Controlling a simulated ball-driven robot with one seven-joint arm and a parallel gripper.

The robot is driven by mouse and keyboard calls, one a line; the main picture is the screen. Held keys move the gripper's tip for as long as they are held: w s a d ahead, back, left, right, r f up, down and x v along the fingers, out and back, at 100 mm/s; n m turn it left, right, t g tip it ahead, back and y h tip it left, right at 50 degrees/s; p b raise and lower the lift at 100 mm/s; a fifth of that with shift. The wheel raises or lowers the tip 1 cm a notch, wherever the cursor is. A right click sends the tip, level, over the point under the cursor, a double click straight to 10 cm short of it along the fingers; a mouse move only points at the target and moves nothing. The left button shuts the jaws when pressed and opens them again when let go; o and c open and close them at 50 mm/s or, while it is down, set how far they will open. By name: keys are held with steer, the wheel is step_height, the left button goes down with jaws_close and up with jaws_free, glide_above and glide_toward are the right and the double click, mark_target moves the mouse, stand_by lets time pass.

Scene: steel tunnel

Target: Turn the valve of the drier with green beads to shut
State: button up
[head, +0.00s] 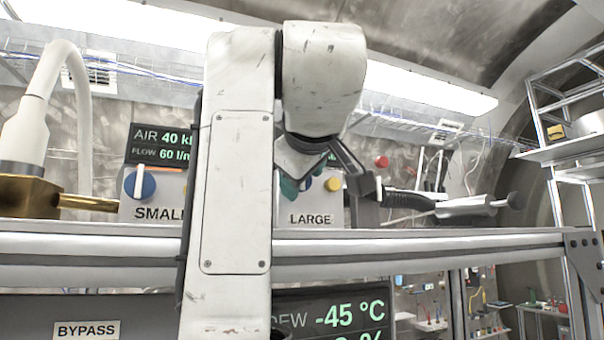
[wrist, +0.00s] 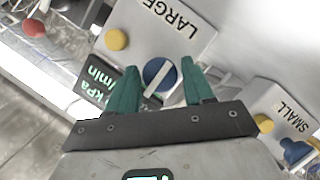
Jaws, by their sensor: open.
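No drier with green beads can be made out in either view. In the wrist view, a round blue valve knob (wrist: 152,71) with a white bar sits on the white box labelled LARGE (wrist: 193,38). My gripper (wrist: 160,66) has its green fingers apart, one on each side of this knob; contact cannot be told. In the head view my gripper (head: 296,184) is in front of the LARGE box (head: 318,207), mostly hidden by my arm. A second blue knob (head: 146,186) with an upright white bar is on the SMALL box (head: 130,210).
The boxes stand behind a metal shelf edge (head: 420,246). A display (head: 150,145) reads AIR 40 and FLOW 60. Below are a BYPASS label (head: 86,330) and a -45 °C display (head: 340,312). A yellow button (wrist: 117,39) is near the LARGE knob. A brass block with hose (head: 28,195) stands left.

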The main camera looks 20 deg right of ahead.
steer(key=c, duration=0.8)
steer(key=m+y, duration=0.2)
steer(key=m, duration=0.1)
steer(key=shift+g, duration=0.3)
steer(key=m+y, duration=0.1)
steer(key=m, duration=0.1)
steer(key=m+y, duration=0.1)
steer(key=m, duration=0.1)
steer(key=shift+d+r+y, duration=0.1)
steer(key=shift+d+y, duration=0.05)
steer(key=shift+y, duration=0.25)
steer(key=m+y, duration=0.2)
steer(key=m, duration=0.1)
steer(key=shift+d+m, duration=0.1)
steer(key=shift+m, duration=0.3)
steer(key=shift+d+m+t+y+b, duration=0.1)
steer(key=shift+m+t+y+b, duration=0.45)
steer(key=shift+m+y, duration=0.8)
steer(key=shift+m+h, duration=0.25)
steer(key=shift+m, duration=0.1)
